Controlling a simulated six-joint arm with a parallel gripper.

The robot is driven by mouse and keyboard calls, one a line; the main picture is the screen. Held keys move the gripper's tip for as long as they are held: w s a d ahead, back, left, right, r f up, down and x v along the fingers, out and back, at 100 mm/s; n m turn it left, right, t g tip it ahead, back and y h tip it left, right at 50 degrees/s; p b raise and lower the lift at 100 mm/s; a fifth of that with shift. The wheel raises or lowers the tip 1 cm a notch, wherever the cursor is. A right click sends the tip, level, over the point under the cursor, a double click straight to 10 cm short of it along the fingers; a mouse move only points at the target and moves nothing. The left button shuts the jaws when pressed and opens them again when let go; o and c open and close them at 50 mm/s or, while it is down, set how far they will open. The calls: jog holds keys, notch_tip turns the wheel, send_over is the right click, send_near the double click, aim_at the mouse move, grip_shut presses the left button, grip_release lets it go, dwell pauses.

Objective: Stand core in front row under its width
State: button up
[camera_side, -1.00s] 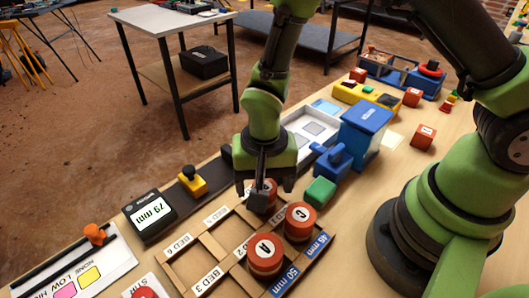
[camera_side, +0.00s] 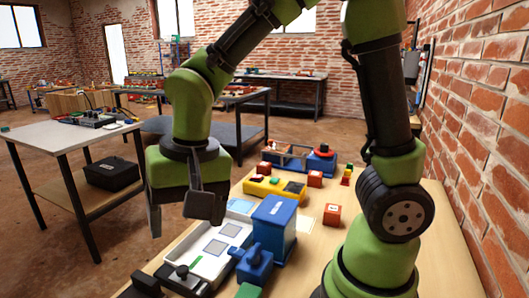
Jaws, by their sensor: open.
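My gripper (camera_side: 182,215) is at the left of the side view, with its two dark fingers pointing down and spread apart. I see nothing between them. It hangs left of the white tray (camera_side: 175,274), seemingly above the bench; the exact height is hard to tell. The cores, the bed rack with its rows and the width labels are outside this picture, below its lower edge.
A blue box-shaped unit (camera_side: 273,230) and a small blue clamp (camera_side: 253,263) stand right of the white tray. A green block (camera_side: 248,291) is cut off at the bottom. A yellow box (camera_side: 274,188) and red cubes (camera_side: 332,214) lie farther back. A brick wall (camera_side: 480,120) is at right.

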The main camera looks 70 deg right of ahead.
jog(key=s+d+r+n+t+y, duration=0.1)
jog(key=s+d+r+n+t, duration=0.2)
jog(key=s+r, duration=0.6)
jog(key=s+d+t, duration=0.1)
jog(key=d+t, duration=0.1)
jog(key=d, duration=0.1)
jog(key=shift+r+t, duration=0.25)
jog(key=shift+t, duration=0.05)
jog(key=shift+s, duration=0.1)
dwell(0.3)
